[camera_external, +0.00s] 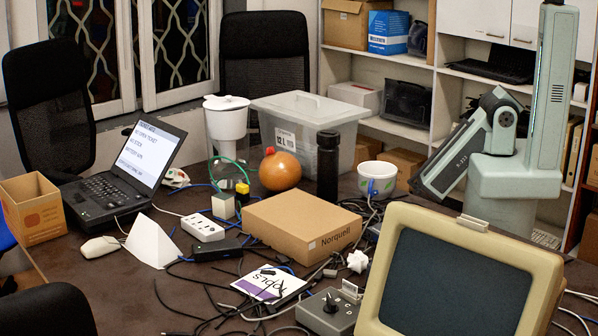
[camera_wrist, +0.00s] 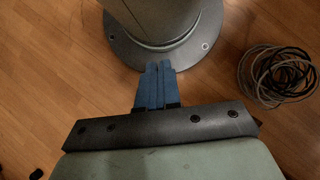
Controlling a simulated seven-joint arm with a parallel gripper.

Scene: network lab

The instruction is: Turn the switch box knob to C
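The switch box (camera_external: 328,314) is a grey box at the front of the table, left of the beige monitor. Its dark knob (camera_external: 331,302) sits on top; the letters are too small to read, so I cannot tell its setting. My gripper (camera_wrist: 159,66) shows in the wrist view with two blue fingers close together, shut with nothing between them. It points at the wooden floor beside my base, away from the table. In the external view my arm is folded at the right, and my gripper is not visible there. The switch box is not in the wrist view.
A beige monitor (camera_external: 450,280) stands close to the right of the switch box. A cardboard box (camera_external: 300,226) lies behind it, and a white-and-purple booklet (camera_external: 270,284) to its left. Loose cables (camera_external: 215,290) cover the table. Coiled cables (camera_wrist: 276,76) lie on the floor.

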